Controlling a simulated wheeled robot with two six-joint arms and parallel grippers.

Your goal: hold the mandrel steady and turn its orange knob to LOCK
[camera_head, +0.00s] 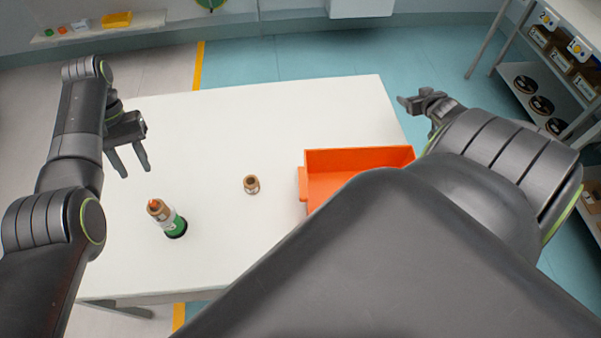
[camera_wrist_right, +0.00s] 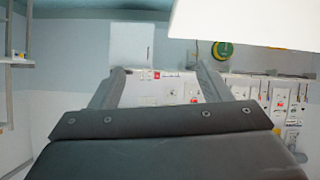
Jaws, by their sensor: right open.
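The mandrel (camera_head: 173,223) stands on the white table at the left in the head view, with a green base, a pale middle and a copper-coloured upper part. Its orange knob (camera_head: 155,203) is at the top; I cannot read its setting. My left gripper (camera_head: 132,170) is open and empty, above and behind the mandrel, with its fingers apart and not touching it. My right gripper (camera_head: 405,102) is far from the mandrel, beyond the table's right edge; in the right wrist view (camera_wrist_right: 162,70) its fingers are apart with nothing between them.
A small copper-coloured cylinder (camera_head: 251,185) stands alone mid-table. An orange bin (camera_head: 358,158) sits at the table's right, partly hidden by my own body. The back of the white table (camera_head: 270,110) is clear. A shelf rack (camera_head: 540,70) with boxes and dark reels stands at far right.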

